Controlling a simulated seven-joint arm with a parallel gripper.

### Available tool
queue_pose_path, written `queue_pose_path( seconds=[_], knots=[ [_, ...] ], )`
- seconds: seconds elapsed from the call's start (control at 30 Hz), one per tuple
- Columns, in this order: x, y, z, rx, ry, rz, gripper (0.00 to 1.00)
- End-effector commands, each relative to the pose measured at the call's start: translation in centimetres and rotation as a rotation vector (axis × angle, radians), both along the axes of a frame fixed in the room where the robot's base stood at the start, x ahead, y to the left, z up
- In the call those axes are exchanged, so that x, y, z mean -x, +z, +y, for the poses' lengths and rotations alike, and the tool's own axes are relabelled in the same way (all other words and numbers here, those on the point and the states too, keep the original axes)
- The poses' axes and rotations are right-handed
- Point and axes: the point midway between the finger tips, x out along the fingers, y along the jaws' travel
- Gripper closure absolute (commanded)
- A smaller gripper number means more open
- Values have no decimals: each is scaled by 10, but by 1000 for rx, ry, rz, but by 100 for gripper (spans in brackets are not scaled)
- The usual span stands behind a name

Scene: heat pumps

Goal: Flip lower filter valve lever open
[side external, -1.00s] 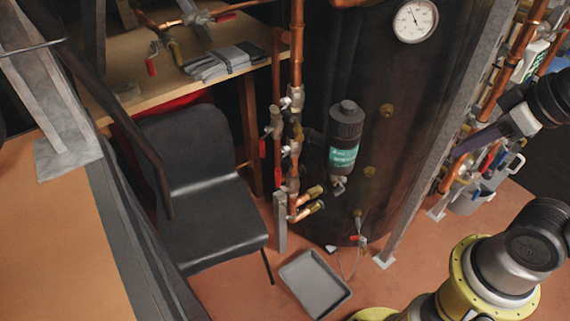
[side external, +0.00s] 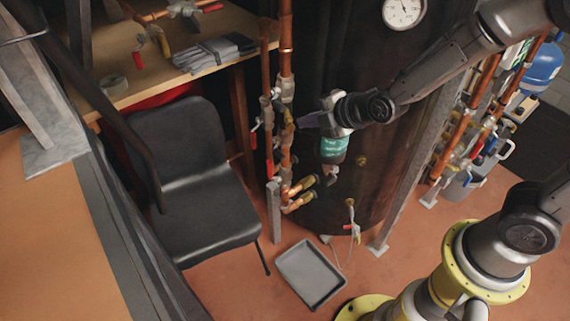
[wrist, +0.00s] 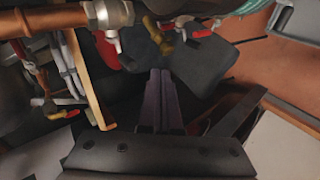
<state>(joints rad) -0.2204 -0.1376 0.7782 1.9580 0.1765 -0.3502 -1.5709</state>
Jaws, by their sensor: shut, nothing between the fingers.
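The black filter with a green label (side external: 334,147) hangs beside the copper pipes in the side view. My wrist covers its upper part. Red valve levers (side external: 253,140) show on the left pipe, left of my fingers. I cannot tell which lever is the lower filter valve's. My gripper (side external: 304,121) is shut and empty, its fingers pointing left close to the right-hand pipe. In the wrist view my gripper (wrist: 160,75) shows with fingers together. A red lever (wrist: 202,33) and a silver valve (wrist: 112,14) lie beyond the fingertips. Contact cannot be told.
The dark tank (side external: 390,110) stands behind the filter. A grey tray (side external: 310,273) lies on the floor. A metal post (side external: 415,185) stands on the right. Brass fittings (side external: 302,187) stick out below.

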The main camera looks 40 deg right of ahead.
Motion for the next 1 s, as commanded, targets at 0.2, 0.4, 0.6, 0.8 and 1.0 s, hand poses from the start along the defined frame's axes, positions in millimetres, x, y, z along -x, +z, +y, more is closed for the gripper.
queue_pose_path(
  seconds=[0.2,0.4,0.6,0.8,1.0],
  knots=[
    [-19,-69,16,319,221,-127,100],
    [-14,-128,22,649,403,-245,100],
    [7,-174,20,980,553,-345,100],
    [26,-196,17,1196,637,-401,100],
    [32,-199,16,1261,656,-419,100]
  ],
)
